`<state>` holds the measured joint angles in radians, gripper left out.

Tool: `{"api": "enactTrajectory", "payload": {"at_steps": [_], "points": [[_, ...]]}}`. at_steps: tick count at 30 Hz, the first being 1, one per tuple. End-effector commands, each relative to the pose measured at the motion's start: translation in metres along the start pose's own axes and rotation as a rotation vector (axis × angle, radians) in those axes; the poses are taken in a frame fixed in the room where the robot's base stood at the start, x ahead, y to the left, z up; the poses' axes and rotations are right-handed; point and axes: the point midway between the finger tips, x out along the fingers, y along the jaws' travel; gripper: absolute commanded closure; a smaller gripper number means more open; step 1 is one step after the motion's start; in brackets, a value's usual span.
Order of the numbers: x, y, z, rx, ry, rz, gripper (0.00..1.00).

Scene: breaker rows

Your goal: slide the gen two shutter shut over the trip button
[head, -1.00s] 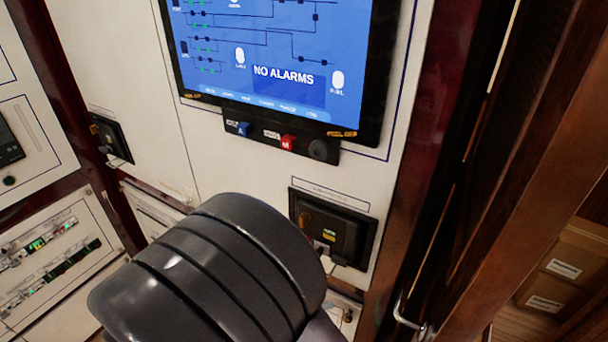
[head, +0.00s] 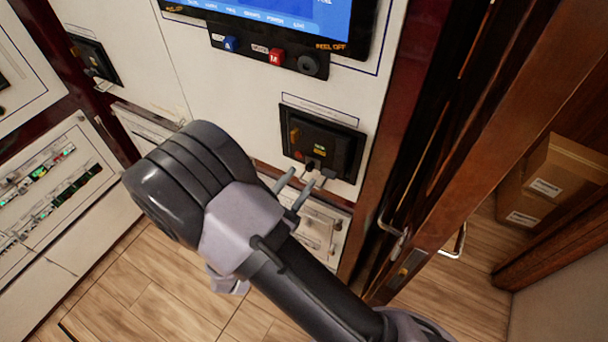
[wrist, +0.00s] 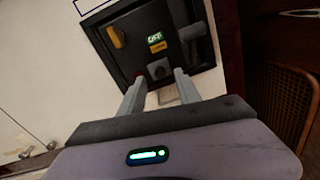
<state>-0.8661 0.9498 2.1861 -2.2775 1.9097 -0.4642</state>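A black breaker unit (head: 322,145) is set in the white panel below the screen; its label is too small to read, so I cannot tell whether it is gen two. In the wrist view the unit (wrist: 130,60) shows a yellow lever, a green lit label and a small grey tab (wrist: 158,68) at its lower edge. I cannot tell which part is the shutter. My gripper (head: 302,186) is open, its fingers at the unit's lower edge. In the wrist view the fingers (wrist: 160,82) stand either side below the tab, with nothing between them.
A second black unit (head: 95,60) is at the upper left. A blue and a red switch (head: 276,56) sit under the screen (head: 290,10). A wooden door frame with a metal handle (head: 393,228) stands right of the panel. Cardboard boxes (head: 545,185) lie beyond it.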

Motion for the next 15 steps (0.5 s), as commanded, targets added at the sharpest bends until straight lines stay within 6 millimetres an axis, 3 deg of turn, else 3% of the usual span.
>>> {"api": "enactTrajectory", "payload": {"at_steps": [6,15], "points": [[0.026,0.000,0.000,0.000,0.000,-0.001,0.60],[0.029,0.000,0.000,0.000,0.000,0.000,0.60]]}}
